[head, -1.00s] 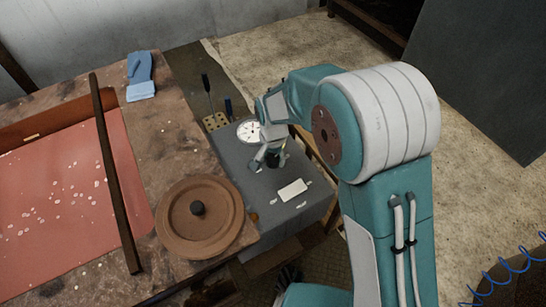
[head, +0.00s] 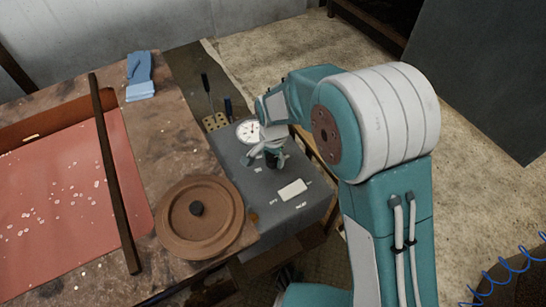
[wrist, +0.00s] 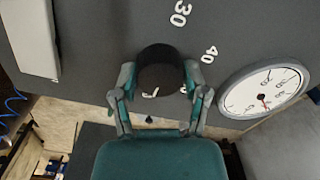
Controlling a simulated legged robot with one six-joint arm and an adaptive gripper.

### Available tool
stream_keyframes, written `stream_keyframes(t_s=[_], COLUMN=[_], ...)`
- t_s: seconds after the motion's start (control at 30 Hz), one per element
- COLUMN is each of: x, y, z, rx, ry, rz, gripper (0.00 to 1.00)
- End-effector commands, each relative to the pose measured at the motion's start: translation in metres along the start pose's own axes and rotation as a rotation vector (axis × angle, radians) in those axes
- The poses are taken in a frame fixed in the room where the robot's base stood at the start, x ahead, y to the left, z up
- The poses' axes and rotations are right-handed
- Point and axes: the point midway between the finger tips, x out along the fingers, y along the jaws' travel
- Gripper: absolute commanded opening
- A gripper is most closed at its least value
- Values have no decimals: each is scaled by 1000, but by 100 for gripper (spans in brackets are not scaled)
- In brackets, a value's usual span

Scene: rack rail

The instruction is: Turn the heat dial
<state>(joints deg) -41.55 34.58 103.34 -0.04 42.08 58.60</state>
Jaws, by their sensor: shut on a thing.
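The heat dial is a black round knob (wrist: 160,68) standing up from a grey panel. In the wrist view it sits between the two fingers of my gripper (wrist: 160,76), which is shut on its sides. White numbers such as 30 and 40 are printed on the panel around it, and part of another white mark shows at its base. In the head view my gripper (head: 267,151) is down at the panel (head: 312,207), and its fingers partly hide the dial (head: 277,161).
A white round gauge (wrist: 264,92) with a red and black needle lies beside the dial. A pale rectangular block (head: 292,189) sits nearer the panel's front edge. Left of the panel are a brown round lid (head: 225,222), a dark bar (head: 115,175) and blue gloves (head: 140,77).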

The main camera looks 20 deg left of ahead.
Motion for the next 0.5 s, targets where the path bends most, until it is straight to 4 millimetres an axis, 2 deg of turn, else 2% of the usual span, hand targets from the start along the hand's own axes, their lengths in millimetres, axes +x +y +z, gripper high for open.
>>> stream_keyframes(t_s=[0.03,0.07,0.1,0.5], x=[1,1,1,-2], y=[-1,-1,-1,1], z=[1,1,1,0], rx=[1,1,1,0], ry=[-1,-1,-1,-1], rz=[-2,-2,-2,-2], gripper=[72,85,93,93])
